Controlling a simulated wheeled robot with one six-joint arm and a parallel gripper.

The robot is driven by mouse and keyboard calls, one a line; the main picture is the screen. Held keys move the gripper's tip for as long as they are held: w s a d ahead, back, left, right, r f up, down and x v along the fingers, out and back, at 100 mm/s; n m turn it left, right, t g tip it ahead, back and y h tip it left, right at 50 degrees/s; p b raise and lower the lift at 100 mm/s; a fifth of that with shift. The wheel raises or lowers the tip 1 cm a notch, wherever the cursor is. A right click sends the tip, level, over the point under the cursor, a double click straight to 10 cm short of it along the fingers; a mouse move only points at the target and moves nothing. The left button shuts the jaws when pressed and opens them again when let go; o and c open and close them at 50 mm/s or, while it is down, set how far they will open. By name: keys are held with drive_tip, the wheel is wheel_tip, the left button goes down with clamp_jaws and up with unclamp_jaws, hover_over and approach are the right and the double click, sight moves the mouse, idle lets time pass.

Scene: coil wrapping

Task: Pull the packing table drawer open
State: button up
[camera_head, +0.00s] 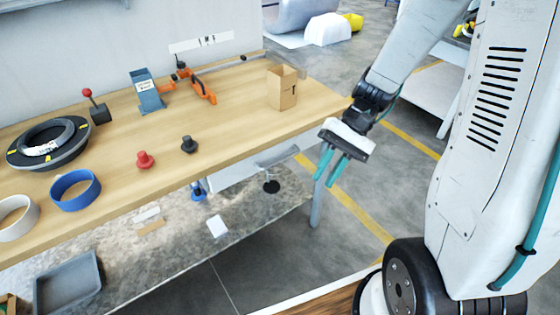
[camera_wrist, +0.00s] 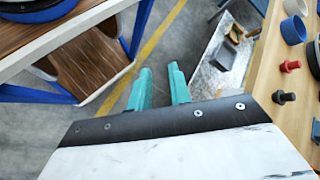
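The packing table (camera_head: 225,118) has a light wooden top and runs across the left and middle of the head view. Under its front edge, near the right end, is a pale grey panel (camera_head: 232,172) with a grey piece (camera_head: 278,155) beside it. This may be the drawer, but I cannot make out its front or handle clearly. My gripper (camera_head: 324,182) has two teal fingers, parted and empty. It hangs in free space to the right of the table's front edge, apart from it. The fingers also show in the wrist view (camera_wrist: 160,68), over the floor.
On the tabletop are a black coil (camera_head: 48,143), a blue tape roll (camera_head: 75,190), a red knob (camera_head: 145,160), a black knob (camera_head: 188,145) and a cardboard box (camera_head: 282,87). A lower shelf (camera_head: 180,245) holds a grey tray (camera_head: 68,282). Open floor lies below my gripper.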

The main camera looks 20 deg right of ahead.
drive_tip(key=w+f+m+t+y, duration=0.3)
drive_tip(key=w+f+t+y, duration=0.15)
drive_tip(key=w+f, duration=0.35)
drive_tip(key=t+y, duration=0.1)
drive_tip(key=t, duration=0.7)
approach(280, 160)
drive_tip(key=f+x, duration=0.1)
drive_tip(key=x, duration=0.9)
drive_tip(key=shift+w+r, duration=0.1)
drive_tip(key=shift+r, duration=0.1)
clamp_jaws()
